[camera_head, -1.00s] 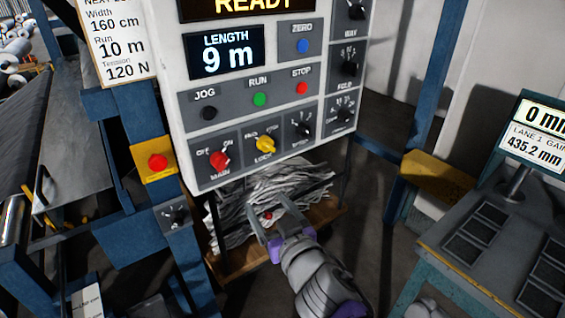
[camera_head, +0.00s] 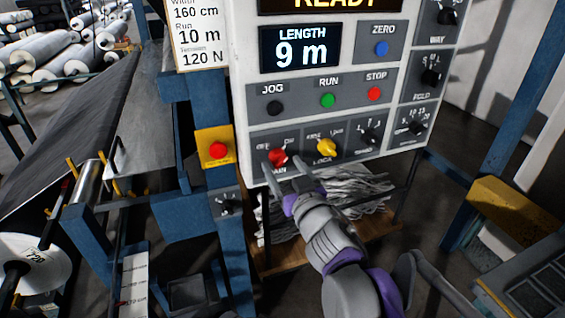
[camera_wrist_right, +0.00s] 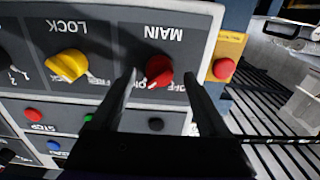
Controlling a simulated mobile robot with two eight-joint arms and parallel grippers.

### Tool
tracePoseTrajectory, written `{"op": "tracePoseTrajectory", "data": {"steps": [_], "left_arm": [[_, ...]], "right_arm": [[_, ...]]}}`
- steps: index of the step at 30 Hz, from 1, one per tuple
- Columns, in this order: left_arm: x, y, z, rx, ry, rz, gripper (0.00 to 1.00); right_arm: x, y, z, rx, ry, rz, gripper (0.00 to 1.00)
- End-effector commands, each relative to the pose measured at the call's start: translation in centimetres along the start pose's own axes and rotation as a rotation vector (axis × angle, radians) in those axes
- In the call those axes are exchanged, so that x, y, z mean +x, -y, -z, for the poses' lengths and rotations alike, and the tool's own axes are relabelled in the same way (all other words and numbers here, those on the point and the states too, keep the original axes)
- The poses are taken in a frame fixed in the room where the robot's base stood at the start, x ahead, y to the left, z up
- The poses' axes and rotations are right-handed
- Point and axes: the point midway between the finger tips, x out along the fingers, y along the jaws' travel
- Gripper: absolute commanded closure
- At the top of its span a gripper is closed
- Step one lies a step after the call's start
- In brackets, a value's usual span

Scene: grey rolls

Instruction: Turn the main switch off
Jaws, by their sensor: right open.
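The red MAIN switch knob (camera_head: 279,157) sits at the lower left of the white control panel (camera_head: 240,110). It shows upside down in the right wrist view (camera_wrist_right: 159,70), where its white mark points toward the ON side, away from the OFF label. My right gripper (camera_head: 282,167) is open in front of the panel. In the wrist view its fingers (camera_wrist_right: 159,80) stand on either side of the red knob, with gaps visible on both sides. My left gripper is not in view.
The yellow LOCK knob (camera_head: 326,147) is just right of the red one. A red button on a yellow plate (camera_head: 217,149) is on the blue post to the left. JOG (camera_head: 275,108), RUN (camera_head: 328,101) and STOP (camera_head: 374,94) buttons are above. Scrap strips (camera_head: 360,190) lie below the panel.

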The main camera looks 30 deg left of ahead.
Motion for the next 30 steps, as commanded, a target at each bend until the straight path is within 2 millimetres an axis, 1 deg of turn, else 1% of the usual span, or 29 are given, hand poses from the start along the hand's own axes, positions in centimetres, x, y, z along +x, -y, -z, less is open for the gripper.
{"op": "tracePoseTrajectory", "data": {"steps": [1,4,13,14,18,26,27,30], "left_arm": [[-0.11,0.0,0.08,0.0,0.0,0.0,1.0],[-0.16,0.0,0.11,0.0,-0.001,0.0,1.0],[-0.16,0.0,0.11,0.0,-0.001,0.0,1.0],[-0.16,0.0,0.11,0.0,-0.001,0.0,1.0],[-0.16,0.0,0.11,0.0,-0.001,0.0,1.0],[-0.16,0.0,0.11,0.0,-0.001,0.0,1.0],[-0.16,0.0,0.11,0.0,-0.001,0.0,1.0],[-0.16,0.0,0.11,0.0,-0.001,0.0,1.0]], "right_arm": [[0.54,0.02,0.06,0.0,0.0,0.0,0.22],[1.13,0.02,0.02,0.0,0.0,0.0,0.22],[1.37,0.0,-0.03,0.0,0.0,0.0,0.22],[1.36,0.0,-0.03,0.0,0.0,0.0,0.24],[1.35,-0.01,-0.03,0.0,0.0,0.0,0.49],[1.34,-0.01,-0.02,0.0,0.0,0.0,0.96],[1.34,-0.01,-0.02,0.0,0.0,0.0,1.0],[1.34,-0.02,-0.02,-0.001,0.0,0.0,1.0]]}}
